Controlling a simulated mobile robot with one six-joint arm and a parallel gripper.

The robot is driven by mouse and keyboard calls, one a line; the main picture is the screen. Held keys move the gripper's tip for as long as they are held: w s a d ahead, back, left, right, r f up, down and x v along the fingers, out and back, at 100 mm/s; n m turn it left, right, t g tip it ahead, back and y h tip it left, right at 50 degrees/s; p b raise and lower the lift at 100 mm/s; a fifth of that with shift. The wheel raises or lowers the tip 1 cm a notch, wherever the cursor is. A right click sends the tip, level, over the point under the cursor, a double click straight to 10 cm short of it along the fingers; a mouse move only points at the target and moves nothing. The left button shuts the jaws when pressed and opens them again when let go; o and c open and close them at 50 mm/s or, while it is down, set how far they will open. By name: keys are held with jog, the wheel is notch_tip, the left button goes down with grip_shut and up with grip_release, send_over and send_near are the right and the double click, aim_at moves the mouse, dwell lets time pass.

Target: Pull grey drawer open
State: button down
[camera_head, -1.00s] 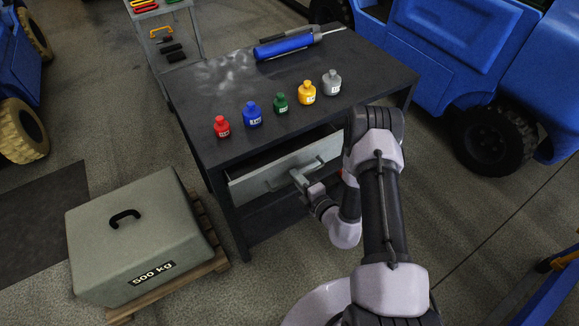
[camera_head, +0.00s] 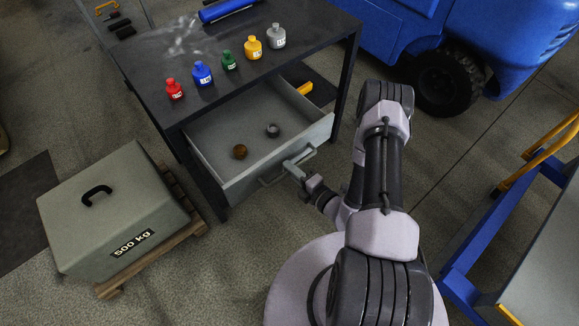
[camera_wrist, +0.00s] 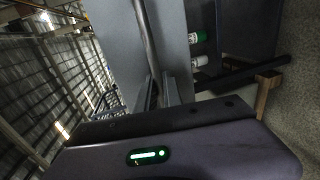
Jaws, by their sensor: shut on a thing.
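The grey drawer (camera_head: 245,178) stands well out from the dark table (camera_head: 290,42), and its inside shows in the head view. A brown round object (camera_head: 240,152) and a grey ring-like object (camera_head: 273,130) lie on its floor.
Red, blue, green, yellow and grey bottles (camera_head: 228,61) stand on the table. A 500 kg weight (camera_head: 110,215) sits on a wooden pallet (camera_head: 185,222) at the left. A blue vehicle (camera_head: 470,50) is at the back right. A blue-framed cart (camera_head: 465,270) stands at the right.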

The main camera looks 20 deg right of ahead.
jog(key=shift+s, duration=0.15)
jog(key=c, duration=1.5)
grip_release()
